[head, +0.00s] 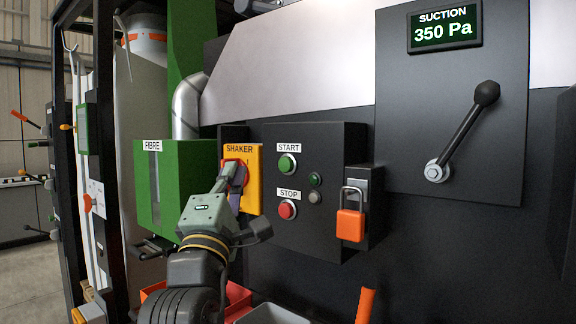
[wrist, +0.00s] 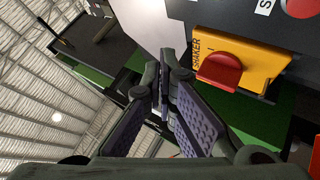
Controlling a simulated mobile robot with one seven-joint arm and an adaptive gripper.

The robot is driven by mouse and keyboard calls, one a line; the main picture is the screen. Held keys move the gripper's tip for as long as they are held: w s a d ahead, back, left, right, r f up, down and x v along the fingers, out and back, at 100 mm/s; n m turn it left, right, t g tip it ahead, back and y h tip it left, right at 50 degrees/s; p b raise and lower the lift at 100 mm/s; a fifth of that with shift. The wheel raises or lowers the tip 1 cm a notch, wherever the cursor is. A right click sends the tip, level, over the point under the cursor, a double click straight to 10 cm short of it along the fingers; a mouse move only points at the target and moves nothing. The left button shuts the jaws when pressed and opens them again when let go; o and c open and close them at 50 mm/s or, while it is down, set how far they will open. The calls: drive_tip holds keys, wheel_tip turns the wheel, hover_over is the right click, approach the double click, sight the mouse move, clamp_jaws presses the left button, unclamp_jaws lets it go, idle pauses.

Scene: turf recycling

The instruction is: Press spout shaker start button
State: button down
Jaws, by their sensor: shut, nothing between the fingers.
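The green START button (head: 287,163) sits under its label on the dark control box (head: 332,150) in the head view. The red STOP button (head: 287,209) is below it. A yellow SHAKER plate (head: 255,178) with a red knob (head: 243,162) is left of the box. My gripper (head: 236,178) is shut and empty, overlapping the plate and partly hiding the knob. In the wrist view my gripper (wrist: 160,80) is apart from the knob (wrist: 220,70), which is to its right. The START button is outside the wrist view.
An orange padlock (head: 351,224) hangs right of the control box. Two small indicators lie beside the buttons. A lever (head: 465,130) and a suction display reading 350 Pa (head: 445,27) are further right. A green FIBRE box (head: 180,190) stands left. Red (head: 238,300) and grey bins are below.

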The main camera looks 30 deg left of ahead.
sight(285, 165)
drive_tip(key=w, duration=0.8)
drive_tip(key=shift+w+d, duration=0.4)
drive_tip(key=shift+w, duration=0.15)
idle(1.1)
drive_tip(key=shift+w+p, duration=0.25)
drive_tip(key=shift+p, duration=0.05)
drive_tip(key=shift+w, duration=0.3)
idle(0.4)
drive_tip(key=shift+w+d+r, duration=0.15)
drive_tip(key=shift+w+r, duration=0.05)
drive_tip(key=shift+w, duration=0.15)
idle(0.8)
drive_tip(key=shift+s+d, duration=0.4)
drive_tip(key=shift+s, duration=0.25)
